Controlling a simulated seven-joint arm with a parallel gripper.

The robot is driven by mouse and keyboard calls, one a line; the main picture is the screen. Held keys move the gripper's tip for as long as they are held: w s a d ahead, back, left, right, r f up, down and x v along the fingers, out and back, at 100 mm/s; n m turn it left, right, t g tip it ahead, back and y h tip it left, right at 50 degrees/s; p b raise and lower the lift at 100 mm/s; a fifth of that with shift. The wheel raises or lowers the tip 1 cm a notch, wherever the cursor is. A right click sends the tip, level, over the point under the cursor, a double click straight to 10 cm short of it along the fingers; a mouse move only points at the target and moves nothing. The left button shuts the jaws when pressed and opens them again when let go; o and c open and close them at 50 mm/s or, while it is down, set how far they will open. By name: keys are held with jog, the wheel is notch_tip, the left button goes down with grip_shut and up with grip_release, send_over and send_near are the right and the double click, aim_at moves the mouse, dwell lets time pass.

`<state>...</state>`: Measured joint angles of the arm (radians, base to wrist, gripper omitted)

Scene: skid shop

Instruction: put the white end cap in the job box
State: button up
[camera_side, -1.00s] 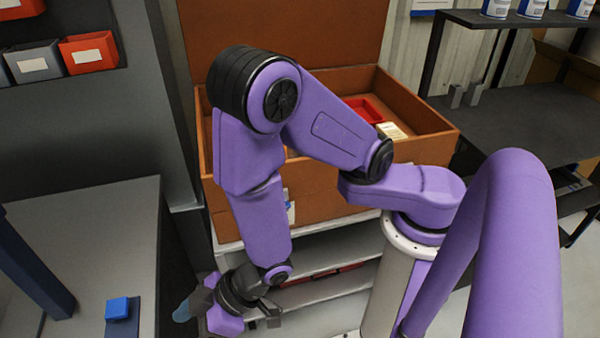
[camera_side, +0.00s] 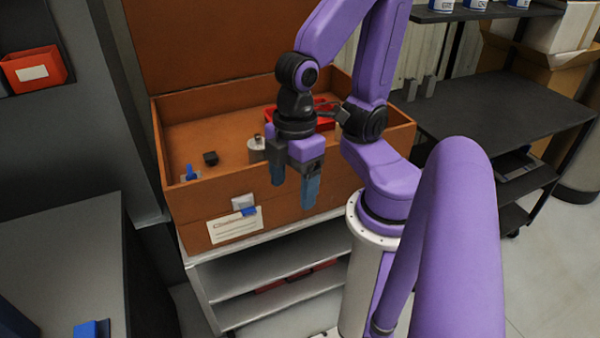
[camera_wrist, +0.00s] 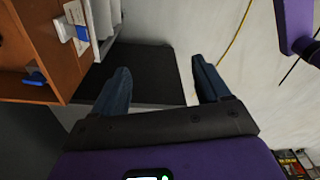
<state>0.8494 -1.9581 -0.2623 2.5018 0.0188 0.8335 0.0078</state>
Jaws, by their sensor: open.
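The job box (camera_side: 215,193) is a large orange-brown chest with its lid up, standing on a shelved stand. In the wrist view its front wall (camera_wrist: 52,42) is at the upper left. My gripper (camera_side: 293,188) points down at the box's front side, its fingers overlapping the front wall in the picture. It is open; in the wrist view the gap between its blue fingers (camera_wrist: 161,72) is empty. I cannot make out a white end cap for certain in any view. My arm hides part of the box's inside.
A grey bench (camera_side: 60,250) stands left; a dark shelf table (camera_side: 490,115) stands right.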

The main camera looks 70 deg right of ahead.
jog(key=shift+s+d+r, duration=0.2)
jog(key=shift+d, duration=0.3)
jog(key=shift+s+d+r, duration=0.15)
jog(key=shift+s+d, duration=0.05)
jog(key=shift+d, duration=0.3)
jog(key=shift+a, duration=0.1)
jog(key=w+a+f+m+g, duration=0.1)
jog(key=w+a+m, duration=0.5)
jog(key=a, duration=0.4)
jog(key=w+a+m+g+y, duration=0.1)
jog(key=w+a+m, duration=0.3)
jog(key=w+a, duration=0.5)
jog(key=w+a+f+m+g, duration=0.1)
jog(key=w+a+m, duration=0.45)
jog(key=a, duration=0.55)
jog(key=w+a+f+m+y, duration=0.1)
jog(key=w+a+f+m, duration=0.45)
jog(key=a, duration=0.35)
jog(key=x, duration=1)
jog(key=shift+s+a+f, duration=0.15)
jog(key=shift+a+f, duration=0.05)
jog(key=shift+f, duration=0.05)
jog(key=shift+a+x, duration=0.2)
jog(key=shift+x, duration=1.35)
jog(key=shift+a+x, duration=0.2)
jog(key=shift+x, duration=1.4)
jog(key=shift+r, duration=0.1)
